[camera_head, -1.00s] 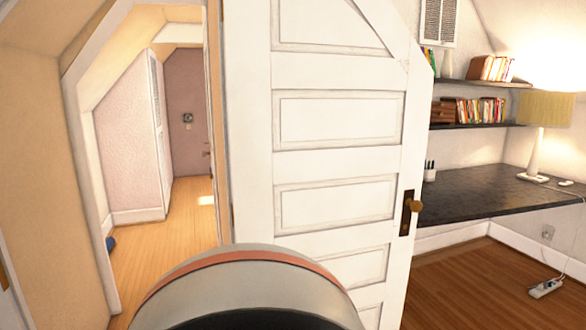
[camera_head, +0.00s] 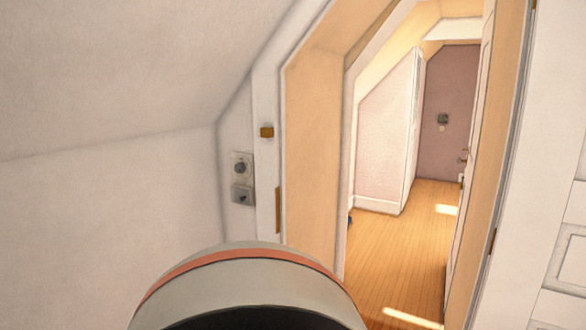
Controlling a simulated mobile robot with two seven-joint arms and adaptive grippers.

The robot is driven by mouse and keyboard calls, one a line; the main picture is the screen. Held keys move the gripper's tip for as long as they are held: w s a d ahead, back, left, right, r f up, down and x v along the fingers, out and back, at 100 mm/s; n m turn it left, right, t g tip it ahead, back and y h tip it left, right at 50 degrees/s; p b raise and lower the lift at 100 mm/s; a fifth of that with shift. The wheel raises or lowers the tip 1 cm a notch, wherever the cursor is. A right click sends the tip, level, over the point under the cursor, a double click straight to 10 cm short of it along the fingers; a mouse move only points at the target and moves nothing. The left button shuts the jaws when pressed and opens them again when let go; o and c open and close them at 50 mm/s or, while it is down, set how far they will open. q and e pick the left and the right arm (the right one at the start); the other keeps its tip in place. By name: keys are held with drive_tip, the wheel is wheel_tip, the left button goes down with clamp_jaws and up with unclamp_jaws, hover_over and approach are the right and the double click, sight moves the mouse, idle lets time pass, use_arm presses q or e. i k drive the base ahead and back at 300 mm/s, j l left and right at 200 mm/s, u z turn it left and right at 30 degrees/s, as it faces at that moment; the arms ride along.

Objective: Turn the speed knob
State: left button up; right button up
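A small wall plate with a round dark knob (camera_head: 240,167) is on the narrow white wall strip left of the doorway. A second plate with a dark knob or switch (camera_head: 243,195) sits just below it. I cannot tell from here which one is the speed knob. Neither of my grippers is in view, and nothing touches the plates. A grey rounded part with an orange band at the bottom middle is mine.
An open doorway (camera_head: 310,165) leads to a hallway with a wooden floor (camera_head: 400,250). The white panelled door (camera_head: 560,240) stands at the right edge. A sloped white ceiling (camera_head: 130,70) comes down low on the left. Another small wall device (camera_head: 442,119) is on the far hallway wall.

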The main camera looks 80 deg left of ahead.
sight(240, 167)
drive_tip(key=u, duration=2.95)
